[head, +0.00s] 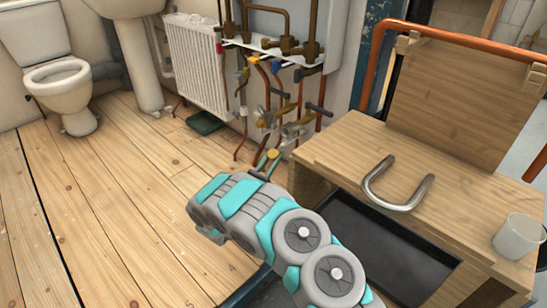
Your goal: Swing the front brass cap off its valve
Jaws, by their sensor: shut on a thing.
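My gripper (267,163) reaches toward the valves below the white boiler unit, and my own arm hides most of it. It is shut on a small brass-coloured piece (272,154) that looks like the front brass cap. Brass valves (297,129) with dark lever handles sit on the copper pipes just behind and above the gripper. Whether the cap still touches its valve is too small to tell.
A wooden bench (340,140) with a bent metal tube (397,190), a dark tray (385,235) and a white cup (519,235) stands at the right. A radiator (197,62), green box (204,123) and toilet (62,80) are at the left. The wooden floor is clear.

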